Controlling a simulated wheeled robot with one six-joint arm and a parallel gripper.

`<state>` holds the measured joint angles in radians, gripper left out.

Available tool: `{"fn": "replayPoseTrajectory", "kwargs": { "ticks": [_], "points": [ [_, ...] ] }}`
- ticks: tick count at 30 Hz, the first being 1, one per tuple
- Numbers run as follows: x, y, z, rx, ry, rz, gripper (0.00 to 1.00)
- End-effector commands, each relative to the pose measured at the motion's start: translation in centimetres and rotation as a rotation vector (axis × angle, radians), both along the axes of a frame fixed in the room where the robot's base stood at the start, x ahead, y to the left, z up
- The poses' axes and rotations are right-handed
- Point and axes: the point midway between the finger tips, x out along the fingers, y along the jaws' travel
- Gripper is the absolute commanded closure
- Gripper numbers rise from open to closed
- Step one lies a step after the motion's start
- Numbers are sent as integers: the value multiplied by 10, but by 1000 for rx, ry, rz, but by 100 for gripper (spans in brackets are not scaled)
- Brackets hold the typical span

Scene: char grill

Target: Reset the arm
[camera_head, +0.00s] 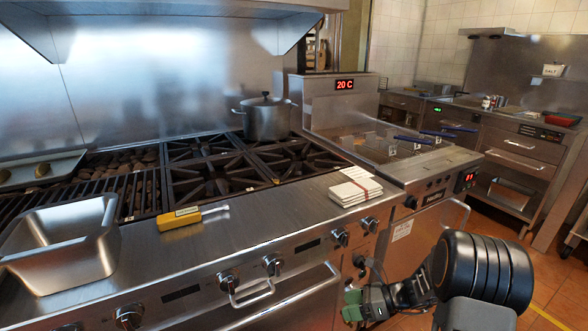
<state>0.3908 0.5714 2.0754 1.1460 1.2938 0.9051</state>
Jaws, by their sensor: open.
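My gripper (357,300) is at the bottom centre-right of the head view, low in front of the stove's front panel. Its green-tipped fingers are open, and I see nothing between them. My arm reaches in from the lower right, with a large black ribbed joint. Whether the gripper touches the stove front cannot be told from this angle.
The stove front has knobs (272,264) and handles close to my gripper. On the steel ledge are a steel pan (62,240), a yellow-handled tool (180,219) and banded white cloths (356,190). A lidded pot (265,117) stands behind. Tiled floor (545,262) is open at right.

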Motion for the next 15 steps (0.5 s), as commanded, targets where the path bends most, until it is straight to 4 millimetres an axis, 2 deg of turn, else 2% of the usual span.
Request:
{"fn": "replayPoseTrajectory", "kwargs": {
  "ticks": [1,3,9,15],
  "points": [
    [-13,10,56,-96,-107,125,37],
    [-33,18,99,-224,-250,303,37],
    [-86,23,207,-567,-662,823,37],
    [-120,12,292,-852,-996,1289,37]
  ]
}}
